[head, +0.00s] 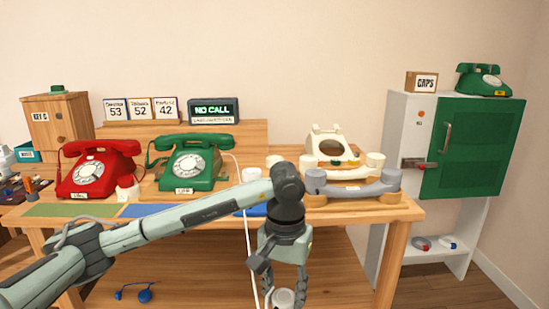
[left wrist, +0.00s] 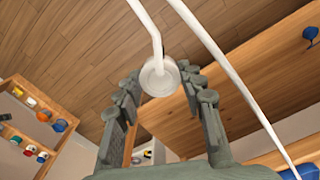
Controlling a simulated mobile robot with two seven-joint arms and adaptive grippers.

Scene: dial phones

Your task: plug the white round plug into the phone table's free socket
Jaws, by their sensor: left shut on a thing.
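The white round plug (head: 283,298) is low in front of the phone table (head: 410,208), at the bottom edge of the head view. My left gripper (head: 284,285) points down and is shut on it. In the left wrist view, the plug (left wrist: 158,78) sits between the fingertips (left wrist: 160,85) with a white cord running up from it. A white cord (head: 249,240) hangs down over the table's front edge. I cannot make out the free socket in either view. My right gripper is not in view.
A red phone (head: 90,172), a green phone (head: 188,165) and a white phone (head: 325,147) stand on the table. A grey handset (head: 352,188) lies at the front right. A blue plug (head: 145,296) lies below. A green-doored cabinet (head: 470,150) stands right.

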